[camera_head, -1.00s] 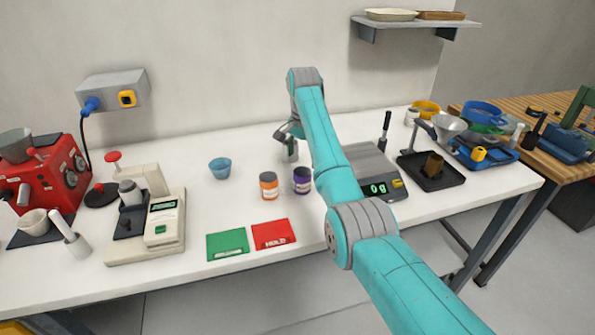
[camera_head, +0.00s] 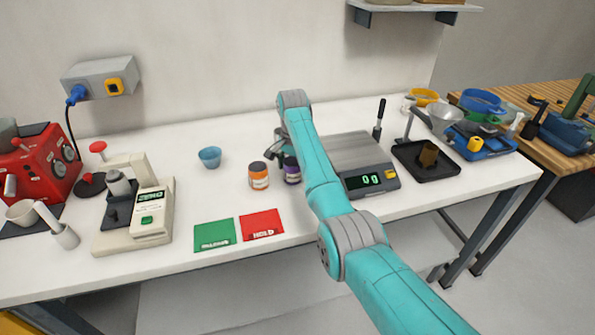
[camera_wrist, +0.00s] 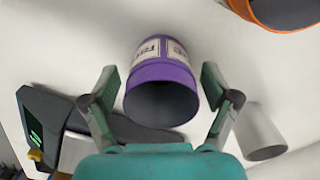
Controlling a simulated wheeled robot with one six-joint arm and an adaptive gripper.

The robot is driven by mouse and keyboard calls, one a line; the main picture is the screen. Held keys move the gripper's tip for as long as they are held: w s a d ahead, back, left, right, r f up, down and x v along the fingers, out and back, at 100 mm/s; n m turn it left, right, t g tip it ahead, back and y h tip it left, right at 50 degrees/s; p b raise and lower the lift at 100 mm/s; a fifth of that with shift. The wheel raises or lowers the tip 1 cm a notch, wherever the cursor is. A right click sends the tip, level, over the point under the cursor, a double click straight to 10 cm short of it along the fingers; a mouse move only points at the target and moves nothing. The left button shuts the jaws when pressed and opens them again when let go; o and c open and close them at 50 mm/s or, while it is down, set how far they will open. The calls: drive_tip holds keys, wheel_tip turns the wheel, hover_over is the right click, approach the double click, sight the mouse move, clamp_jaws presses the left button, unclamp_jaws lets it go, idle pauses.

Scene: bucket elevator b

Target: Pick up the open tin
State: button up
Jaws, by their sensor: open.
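A purple tin with a white label (camera_head: 291,170) stands on the white bench, partly hidden by my arm. In the wrist view the purple tin (camera_wrist: 161,82) lies between my gripper's two fingers, its dark round top towards the camera. The top looks like an open mouth, but I cannot be sure. My gripper (camera_wrist: 160,88) is open, one finger on each side of the tin, with no clear contact. In the head view my gripper (camera_head: 280,150) is low over the bench, largely hidden behind my forearm.
An orange tin with a dark top (camera_head: 259,175) stands close left of the purple one. A pale grey cylinder (camera_wrist: 263,132) is beside the right finger. A scale (camera_head: 366,181) is to the right, a blue cup (camera_head: 210,157) to the left. Green (camera_head: 214,234) and red (camera_head: 262,224) cards lie in front.

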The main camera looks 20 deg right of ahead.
drive_tip(key=shift+a+f, duration=0.1)
drive_tip(key=shift+f, duration=0.45)
drive_tip(key=c, duration=1.6)
drive_tip(key=shift+r, duration=0.15)
wheel_tip(320, 180, up, 10)
drive_tip(key=shift+f, duration=0.1)
